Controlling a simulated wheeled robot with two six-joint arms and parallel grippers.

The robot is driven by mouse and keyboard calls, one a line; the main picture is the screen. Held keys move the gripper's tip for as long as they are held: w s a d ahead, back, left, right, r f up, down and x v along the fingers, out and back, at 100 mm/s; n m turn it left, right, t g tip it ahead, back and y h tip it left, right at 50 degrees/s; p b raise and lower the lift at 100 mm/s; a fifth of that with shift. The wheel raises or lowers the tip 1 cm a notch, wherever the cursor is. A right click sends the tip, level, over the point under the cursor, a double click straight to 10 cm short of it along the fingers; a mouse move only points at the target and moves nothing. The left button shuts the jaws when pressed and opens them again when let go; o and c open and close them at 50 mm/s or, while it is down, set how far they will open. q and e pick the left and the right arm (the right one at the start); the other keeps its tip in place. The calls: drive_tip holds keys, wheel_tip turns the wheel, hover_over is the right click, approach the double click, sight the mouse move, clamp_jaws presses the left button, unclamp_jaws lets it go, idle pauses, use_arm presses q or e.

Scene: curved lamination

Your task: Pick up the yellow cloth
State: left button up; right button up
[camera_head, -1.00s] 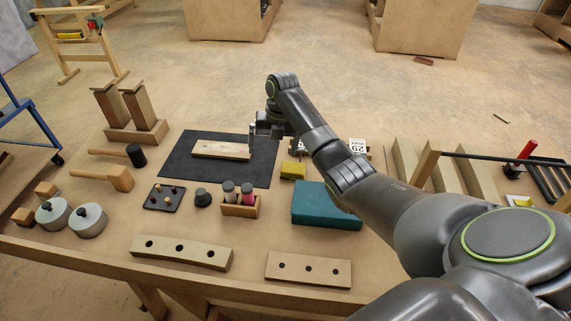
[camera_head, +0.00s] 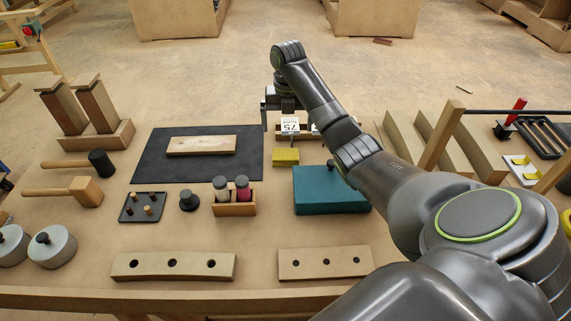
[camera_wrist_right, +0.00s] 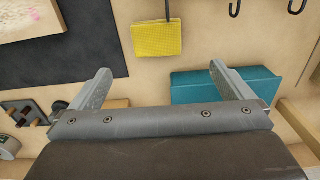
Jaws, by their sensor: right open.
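The yellow cloth (camera_head: 285,156) is a small folded block lying on the table, right of the black mat and behind the teal box. It also shows in the right wrist view (camera_wrist_right: 157,39), ahead of the fingers and about midway between them. My right gripper (camera_head: 278,106) is above the table, beyond the cloth in the head view. In the right wrist view its two fingers (camera_wrist_right: 160,84) are spread apart with nothing between them. A thin dark rod or hook end touches or overlaps the cloth's far edge. My left gripper is not in view.
The teal box (camera_head: 330,190) sits just in front and right of the cloth. A wooden board lies on the black mat (camera_head: 150,160). A rack with number cards (camera_head: 290,125) and hooks stands behind the cloth. A wooden holder (camera_head: 234,209) with bottles is nearer.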

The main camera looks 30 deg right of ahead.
hover_over(286, 154)
wheel_tip(286, 154, down, 6)
drive_tip(key=shift+s+d+f, duration=0.15)
drive_tip(key=f, duration=0.5)
drive_tip(key=shift+w+f+p, duration=0.1)
drive_tip(key=shift+w+p, duration=0.1)
drive_tip(key=shift+p, duration=0.1)
drive_tip(key=c, duration=1)
